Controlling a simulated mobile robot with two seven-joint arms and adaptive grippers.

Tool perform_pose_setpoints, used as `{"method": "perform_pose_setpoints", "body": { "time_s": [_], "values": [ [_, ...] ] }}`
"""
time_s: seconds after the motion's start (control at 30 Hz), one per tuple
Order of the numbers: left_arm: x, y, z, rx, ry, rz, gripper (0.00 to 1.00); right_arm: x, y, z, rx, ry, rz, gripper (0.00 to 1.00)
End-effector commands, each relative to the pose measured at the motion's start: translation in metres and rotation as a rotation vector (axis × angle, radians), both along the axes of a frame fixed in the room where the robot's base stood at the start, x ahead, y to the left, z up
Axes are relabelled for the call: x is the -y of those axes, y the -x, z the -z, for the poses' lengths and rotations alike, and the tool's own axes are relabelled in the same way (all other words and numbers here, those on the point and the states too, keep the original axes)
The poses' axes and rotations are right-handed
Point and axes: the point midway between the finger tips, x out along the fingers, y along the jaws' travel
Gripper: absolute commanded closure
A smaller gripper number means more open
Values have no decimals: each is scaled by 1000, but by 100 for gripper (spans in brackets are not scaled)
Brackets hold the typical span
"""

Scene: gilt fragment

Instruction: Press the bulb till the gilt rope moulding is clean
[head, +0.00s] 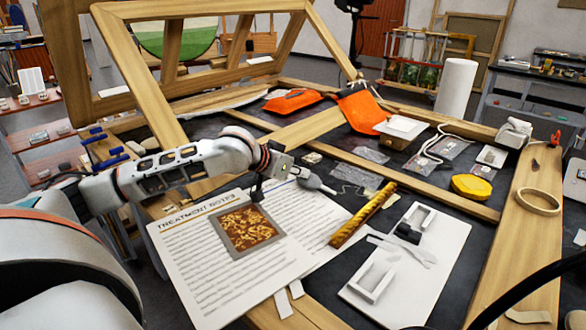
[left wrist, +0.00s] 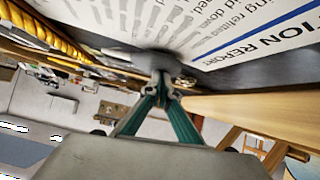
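The gilt rope moulding (head: 362,215) lies slanting on the dark table, right of the printed sheets, its twisted gold surface facing up. It also shows at the upper left of the left wrist view (left wrist: 42,35). Any dust on it is too small to tell. The grey bulb (head: 313,181) has a thin nozzle pointing right, towards the moulding but apart from it. My left gripper (head: 300,174) is at the bulb's near end, above the sheets. In the left wrist view its green fingers (left wrist: 161,82) close together on the dark bulb (left wrist: 153,61). My right gripper is out of view.
Treatment notes (head: 190,275) with a gilt-patterned square (head: 243,230) lie under my left arm. A white board (head: 440,262) with small trays sits right of the moulding. Wooden frame bars (head: 440,185) cross the table.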

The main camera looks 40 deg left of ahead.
Motion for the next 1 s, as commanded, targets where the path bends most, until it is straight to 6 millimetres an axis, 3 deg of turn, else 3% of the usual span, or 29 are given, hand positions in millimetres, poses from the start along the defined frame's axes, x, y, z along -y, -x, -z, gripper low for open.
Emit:
{"method": "perform_pose_setpoints", "body": {
  "time_s": [0.07,0.6,1.0],
  "values": [
    [1,8,1,-10,0,4,100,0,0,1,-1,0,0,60],
    [-10,74,-51,-2,-5,0,100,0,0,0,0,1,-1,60],
    [-12,94,-67,2,-1,0,100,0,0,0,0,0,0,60]
  ]
}}
